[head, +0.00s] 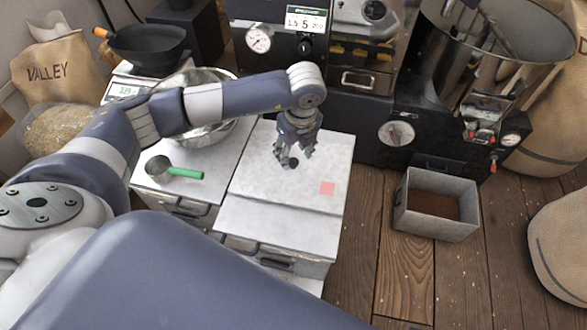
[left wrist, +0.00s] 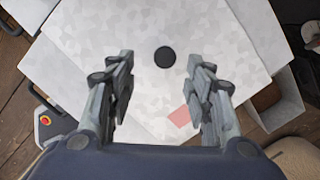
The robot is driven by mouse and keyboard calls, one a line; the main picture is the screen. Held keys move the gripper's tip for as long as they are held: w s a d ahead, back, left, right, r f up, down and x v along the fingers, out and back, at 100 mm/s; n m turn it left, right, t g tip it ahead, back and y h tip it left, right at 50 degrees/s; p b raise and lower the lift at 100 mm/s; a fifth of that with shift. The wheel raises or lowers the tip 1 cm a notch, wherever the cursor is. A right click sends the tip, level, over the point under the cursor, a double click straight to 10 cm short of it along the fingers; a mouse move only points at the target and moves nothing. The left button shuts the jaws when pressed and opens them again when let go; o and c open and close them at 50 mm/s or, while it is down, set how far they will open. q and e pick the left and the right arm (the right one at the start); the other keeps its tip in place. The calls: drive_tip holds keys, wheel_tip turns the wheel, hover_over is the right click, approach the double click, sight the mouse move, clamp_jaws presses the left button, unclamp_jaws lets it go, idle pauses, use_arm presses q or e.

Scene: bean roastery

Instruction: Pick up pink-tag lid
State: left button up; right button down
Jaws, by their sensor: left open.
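The pink-tag lid (head: 262,181) is a pale, mottled flat panel lying on the right-hand white bin. Its pink square tag (head: 327,188) is near the right edge. In the left wrist view the lid (left wrist: 150,112) fills the middle, with a round black knob (left wrist: 165,57) and the tag (left wrist: 180,117) partly behind the right finger. My left gripper (head: 289,160) is open and points down over the lid by the knob, which it partly hides in the head view. The knob shows in the gap between the spread fingers, with nothing held. My right gripper is out of view.
A scoop with a green handle (head: 185,172) lies on the neighbouring white bin top. A metal bowl (head: 205,133) stands behind it. The roaster (head: 350,120) closes off the back. A grey box with brown contents (head: 408,203) sits on the wooden floor at right.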

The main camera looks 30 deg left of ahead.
sight(294, 161)
use_arm(q)
drive_tip(key=f, duration=0.3)
drive_tip(key=w+f, duration=0.1)
drive_tip(key=f, duration=0.1)
drive_tip(key=shift+a+b, duration=0.35)
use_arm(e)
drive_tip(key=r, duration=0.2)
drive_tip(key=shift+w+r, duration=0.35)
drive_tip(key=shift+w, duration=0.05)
use_arm(q)
drive_tip(key=shift+c, duration=0.4)
clamp_jaws()
